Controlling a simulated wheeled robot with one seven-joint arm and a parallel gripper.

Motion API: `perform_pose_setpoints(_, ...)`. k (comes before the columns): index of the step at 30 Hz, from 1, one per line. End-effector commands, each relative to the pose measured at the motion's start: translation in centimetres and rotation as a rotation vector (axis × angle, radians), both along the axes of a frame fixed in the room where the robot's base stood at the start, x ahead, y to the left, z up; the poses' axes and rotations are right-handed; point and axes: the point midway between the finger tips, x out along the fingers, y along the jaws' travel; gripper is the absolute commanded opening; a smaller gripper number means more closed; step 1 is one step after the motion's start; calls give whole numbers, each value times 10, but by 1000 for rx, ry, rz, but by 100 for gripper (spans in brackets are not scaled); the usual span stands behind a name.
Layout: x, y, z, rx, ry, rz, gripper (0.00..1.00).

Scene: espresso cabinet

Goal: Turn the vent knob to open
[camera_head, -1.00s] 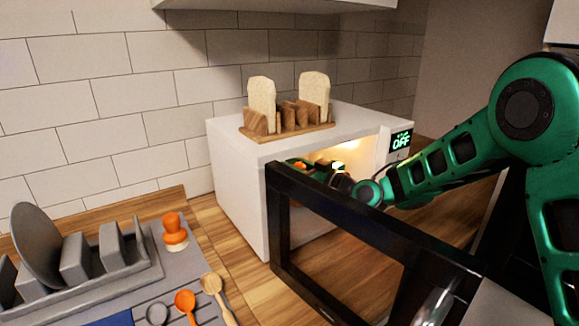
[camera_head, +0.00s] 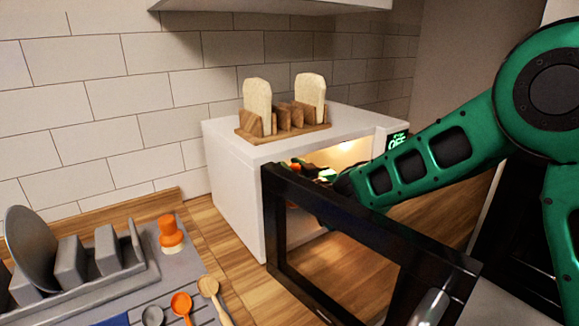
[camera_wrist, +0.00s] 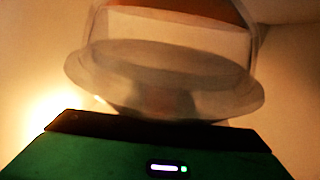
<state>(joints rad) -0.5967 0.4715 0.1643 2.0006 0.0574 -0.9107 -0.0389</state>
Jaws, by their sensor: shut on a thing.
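In the wrist view a blurred clear cover (camera_wrist: 165,65) with a wide round rim fills the middle, right against my gripper's dark front edge. A brown-orange patch (camera_wrist: 185,12) shows above it. My gripper (camera_head: 310,172) is inside the white oven (camera_head: 235,190), partly behind its open black door (camera_head: 350,225). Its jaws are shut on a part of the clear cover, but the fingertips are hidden. I cannot make out the vent knob or its position. Small orange patches show beside the gripper in the head view.
The open door stands out in front of the oven, close under my forearm. A wooden rack (camera_head: 285,130) with two bread slices stands on the oven. At left are a grey dish rack (camera_head: 85,280), an orange-handled brush (camera_head: 171,233) and several spoons.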

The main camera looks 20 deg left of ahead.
Motion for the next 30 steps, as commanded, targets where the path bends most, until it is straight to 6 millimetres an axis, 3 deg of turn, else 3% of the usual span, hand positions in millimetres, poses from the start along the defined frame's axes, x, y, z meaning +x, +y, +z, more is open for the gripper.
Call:
perform_pose_setpoints(25,2,-2,-1,-2,1,-62,4)
perform_pose_setpoints(26,2,-2,-1,-2,1,-62,32)
perform_pose_setpoints(27,2,-2,-1,-2,1,-62,41)
perform_pose_setpoints(28,2,-2,-1,-2,1,-62,46)
perform_pose_setpoints(30,2,-2,-1,-2,1,-62,46)
